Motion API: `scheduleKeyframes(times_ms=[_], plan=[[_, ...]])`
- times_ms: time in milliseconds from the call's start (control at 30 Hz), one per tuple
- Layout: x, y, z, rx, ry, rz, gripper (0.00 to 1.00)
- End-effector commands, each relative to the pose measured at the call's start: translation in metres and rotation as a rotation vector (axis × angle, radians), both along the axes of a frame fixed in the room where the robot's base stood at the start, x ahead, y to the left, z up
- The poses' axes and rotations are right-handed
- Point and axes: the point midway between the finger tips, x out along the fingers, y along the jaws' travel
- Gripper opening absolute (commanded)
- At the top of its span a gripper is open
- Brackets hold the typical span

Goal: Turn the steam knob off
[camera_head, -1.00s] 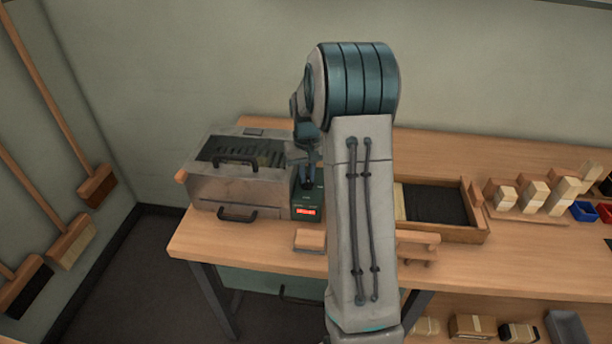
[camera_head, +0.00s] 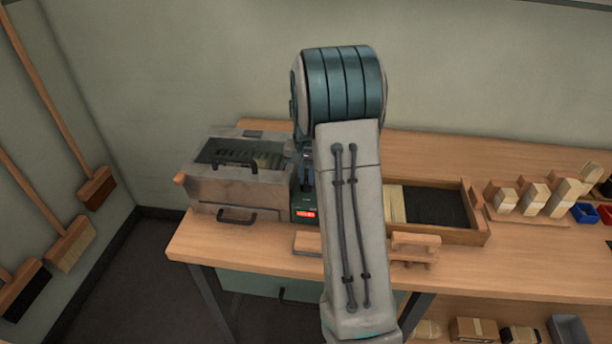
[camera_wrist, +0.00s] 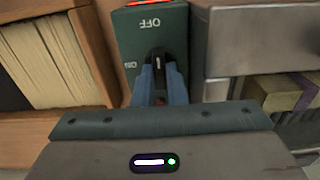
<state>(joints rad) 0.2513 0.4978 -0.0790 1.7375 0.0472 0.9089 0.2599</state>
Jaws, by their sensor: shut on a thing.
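The steam knob (camera_wrist: 158,60) is dark with a white pointer line. It sits on a green control box (camera_wrist: 124,38), which also shows in the head view (camera_head: 302,200). The box is marked OFF above the knob and ON at its left in the wrist view. The pointer line stands upright in that view, toward the OFF side. My gripper (camera_wrist: 158,78) is shut on the knob, with a blue-grey finger on each side. A red display (camera_head: 306,214) on the box is lit. In the head view my arm partly hides the gripper and box.
A metal steamer box (camera_head: 240,190) with black handles stands left of the control box.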

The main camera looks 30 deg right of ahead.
Motion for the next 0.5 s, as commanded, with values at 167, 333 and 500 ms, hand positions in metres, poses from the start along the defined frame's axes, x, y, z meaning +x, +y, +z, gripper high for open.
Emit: scheduleKeyframes(times_ms=[167, 333, 500], plan=[[0.0024, 0.0004, 0.0027, -0.001, -0.008, -0.001, 0.00], [0.0020, 0.0003, 0.0023, 0.000, -0.007, 0.000, 0.34], [0.0009, -0.0005, 0.0012, 0.000, -0.004, -0.001, 0.34]])
